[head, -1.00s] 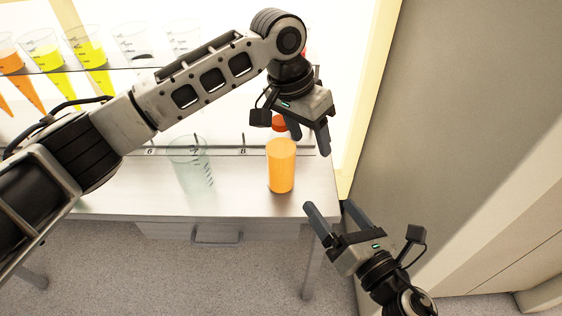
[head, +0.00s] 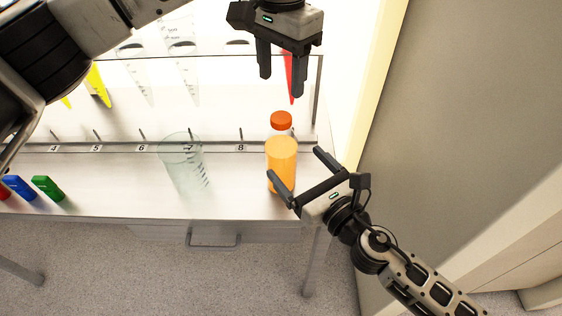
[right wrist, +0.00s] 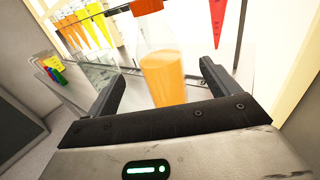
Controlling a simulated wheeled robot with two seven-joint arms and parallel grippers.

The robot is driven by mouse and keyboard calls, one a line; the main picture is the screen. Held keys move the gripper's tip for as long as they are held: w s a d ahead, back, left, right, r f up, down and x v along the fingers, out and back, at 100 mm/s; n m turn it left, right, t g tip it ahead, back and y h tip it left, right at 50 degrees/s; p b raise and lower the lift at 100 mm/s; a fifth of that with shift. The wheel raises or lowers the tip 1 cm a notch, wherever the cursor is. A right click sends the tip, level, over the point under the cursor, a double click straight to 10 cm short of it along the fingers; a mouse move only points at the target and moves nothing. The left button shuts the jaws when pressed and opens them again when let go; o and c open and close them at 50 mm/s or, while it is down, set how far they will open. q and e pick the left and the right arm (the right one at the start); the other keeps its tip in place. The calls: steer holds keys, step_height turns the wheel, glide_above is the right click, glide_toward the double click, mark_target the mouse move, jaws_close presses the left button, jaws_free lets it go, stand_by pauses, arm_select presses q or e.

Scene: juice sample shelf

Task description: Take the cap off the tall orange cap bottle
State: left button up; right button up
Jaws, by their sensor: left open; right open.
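The tall bottle (head: 281,160) holds orange juice and stands upright near the right end of the counter. Its orange-red cap (head: 281,120) is on top. In the right wrist view the bottle (right wrist: 162,75) stands between my open fingers, with the cap (right wrist: 146,7) cut by the top edge. My right gripper (head: 302,176) is open, with its fingers reaching toward the bottle's lower body from the right front; I cannot tell whether they touch it. My left gripper (head: 281,80) is open and empty, pointing down above the cap.
An empty clear beaker (head: 184,165) stands left of the bottle. A rack (head: 140,147) with numbered slots runs along the back, with hanging cone-shaped tubes. Green (head: 47,188) and blue (head: 19,188) blocks lie at the left. A grey wall (head: 460,120) bounds the right.

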mark_target(276, 141)
steer(key=x, duration=0.9)
steer(key=shift+c, duration=0.3)
